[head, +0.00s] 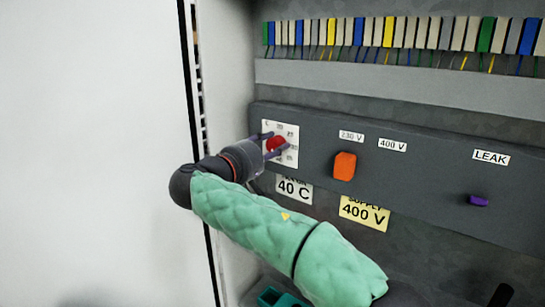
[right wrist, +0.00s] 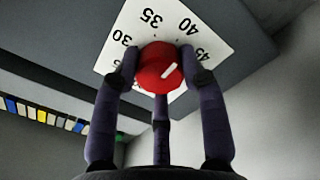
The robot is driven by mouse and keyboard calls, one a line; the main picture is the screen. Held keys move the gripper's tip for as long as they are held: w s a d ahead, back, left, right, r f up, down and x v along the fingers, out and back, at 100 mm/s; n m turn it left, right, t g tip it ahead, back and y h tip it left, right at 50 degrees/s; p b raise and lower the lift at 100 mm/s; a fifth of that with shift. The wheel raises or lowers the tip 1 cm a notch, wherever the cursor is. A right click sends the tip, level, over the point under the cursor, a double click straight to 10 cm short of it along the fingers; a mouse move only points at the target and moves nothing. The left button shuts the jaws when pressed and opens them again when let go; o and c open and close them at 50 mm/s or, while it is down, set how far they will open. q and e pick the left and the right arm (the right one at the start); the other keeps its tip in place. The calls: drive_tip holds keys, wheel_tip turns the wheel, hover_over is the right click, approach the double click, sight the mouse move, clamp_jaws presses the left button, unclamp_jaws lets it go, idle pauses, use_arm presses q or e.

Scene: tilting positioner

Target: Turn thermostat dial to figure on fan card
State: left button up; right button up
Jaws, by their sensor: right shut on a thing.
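The red thermostat dial (head: 276,144) sits on a white scale plate (head: 291,158) on the grey panel. My right gripper (head: 272,146) is shut on the dial, which also shows in the right wrist view (right wrist: 153,80) between its dark fingers. There the dial's white mark points up and right, towards the side with 40 and 45; I cannot tell the exact figure. The scale plate (right wrist: 130,35) shows 30, 35, 40 and 45. A white card (head: 293,190) below the dial reads 40 C; its upper line is partly hidden. My left gripper is not in view.
An orange knob (head: 344,166) is right of the dial, under 230 V and 400 V labels. A yellow 400 V card (head: 364,213) is below it. A purple switch (head: 478,200) sits under the LEAK label (head: 490,157). Coloured terminals (head: 400,33) run along the top.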

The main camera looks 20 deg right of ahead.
drive_tip(key=shift+w+a+m+b, duration=0.1)
drive_tip(key=shift+a+m+b, duration=0.05)
drive_tip(key=shift+m+b, duration=0.2)
drive_tip(key=shift+r, duration=0.15)
drive_tip(key=o, duration=1.1)
drive_tip(key=shift+o, duration=0.2)
drive_tip(key=v, duration=1.2)
